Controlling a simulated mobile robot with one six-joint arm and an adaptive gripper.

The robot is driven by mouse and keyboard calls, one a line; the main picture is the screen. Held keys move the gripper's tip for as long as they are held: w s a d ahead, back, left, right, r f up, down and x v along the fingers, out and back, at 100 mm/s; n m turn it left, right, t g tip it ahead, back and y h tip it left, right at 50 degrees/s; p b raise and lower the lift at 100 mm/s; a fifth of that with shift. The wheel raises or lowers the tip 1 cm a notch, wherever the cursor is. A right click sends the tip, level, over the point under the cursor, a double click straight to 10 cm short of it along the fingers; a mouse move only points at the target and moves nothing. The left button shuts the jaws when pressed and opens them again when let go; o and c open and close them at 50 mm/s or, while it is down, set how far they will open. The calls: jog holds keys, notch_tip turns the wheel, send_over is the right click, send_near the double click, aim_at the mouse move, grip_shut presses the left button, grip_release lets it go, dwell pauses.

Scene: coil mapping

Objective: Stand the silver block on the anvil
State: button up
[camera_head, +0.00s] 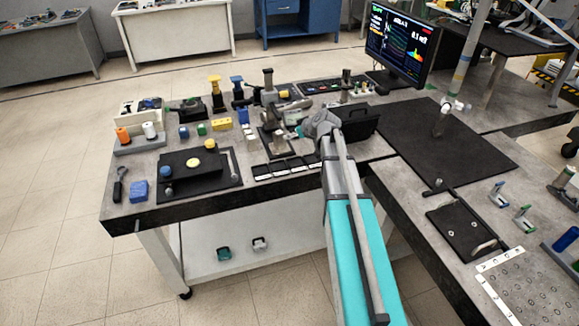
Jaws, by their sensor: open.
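The gripper is open. Its fingers are small and partly merge with the instrument, and I cannot tell whether they touch anything.
Blue (184,132), green (202,129) and yellow (221,124) blocks stand in a row on the left. A black plate (222,184) with a raised platform lies in front of them. A black box (357,121) stands right of my wrist, and a monitor (402,43) behind.

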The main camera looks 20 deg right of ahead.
jog(key=s+a+f+m+g+h, duration=0.1)
jog(key=s+a+f+g, duration=0.1)
jog(key=s, duration=0.7)
jog(key=s+a+f+m+g+h, duration=0.1)
jog(key=s+a+f+m+g, duration=0.1)
jog(key=s+a+g, duration=0.2)
jog(key=s+a+f+m+g+h, duration=0.1)
jog(key=s+a, duration=0.6)
jog(key=s, duration=0.9)
notch_tip(320, 180, down, 2)
jog(key=shift+a+g+h, duration=0.2)
jog(key=shift+g+h, duration=0.3)
jog(key=shift+g, duration=0.7)
jog(key=shift+w, duration=0.1)
jog(key=shift+r+p, duration=0.9)
jog(key=c, duration=0.5)
jog(key=shift+a, duration=0.1)
